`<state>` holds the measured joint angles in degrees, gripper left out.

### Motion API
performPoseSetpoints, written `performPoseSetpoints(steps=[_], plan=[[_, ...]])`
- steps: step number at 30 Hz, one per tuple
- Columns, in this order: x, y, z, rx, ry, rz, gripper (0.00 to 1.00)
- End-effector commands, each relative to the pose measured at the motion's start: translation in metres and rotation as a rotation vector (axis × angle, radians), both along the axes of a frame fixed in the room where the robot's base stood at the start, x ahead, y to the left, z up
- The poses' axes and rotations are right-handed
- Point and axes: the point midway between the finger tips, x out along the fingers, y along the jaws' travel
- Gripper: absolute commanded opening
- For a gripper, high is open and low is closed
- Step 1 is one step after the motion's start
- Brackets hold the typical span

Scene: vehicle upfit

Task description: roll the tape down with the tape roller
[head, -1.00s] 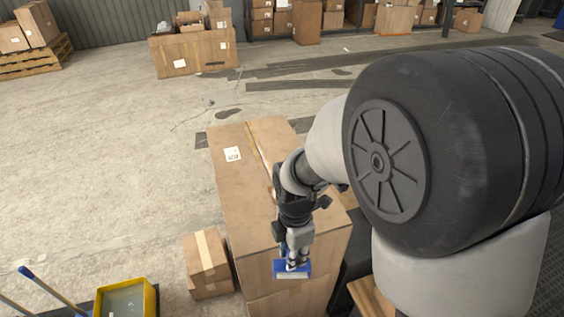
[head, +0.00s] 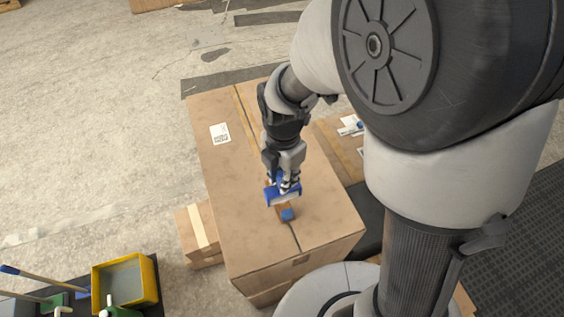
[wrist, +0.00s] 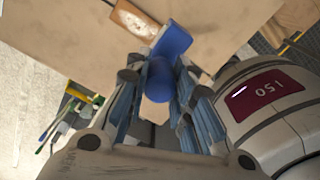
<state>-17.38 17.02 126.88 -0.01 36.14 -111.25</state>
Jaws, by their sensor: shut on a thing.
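A large cardboard box (head: 235,185) stands in front of me. A tan tape strip (head: 246,112) runs along the far part of its top seam; the near part shows as a dark line. My gripper (head: 285,186) is shut on the blue tape roller (head: 270,196), over the near half of the box top. In the wrist view the roller's blue body (wrist: 172,42) sits between the fingers (wrist: 158,100). I cannot tell whether the roller touches the box.
A smaller taped box (head: 198,232) stands left of the large box. A yellow bin (head: 151,282) and long-handled tools (head: 28,277) are at the lower left. Another carton (head: 340,150) with items on it is behind right.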

Motion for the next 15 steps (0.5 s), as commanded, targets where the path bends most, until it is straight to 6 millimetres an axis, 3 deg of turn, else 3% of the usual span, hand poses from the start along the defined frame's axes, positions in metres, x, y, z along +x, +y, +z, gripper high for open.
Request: performPoseSetpoints(steps=[8,15], plan=[[0.001,-0.001,-0.001,0.0,-0.001,-0.001,0.0],[0.0,-0.001,-0.036,-0.001,0.002,0.0,0.0]])
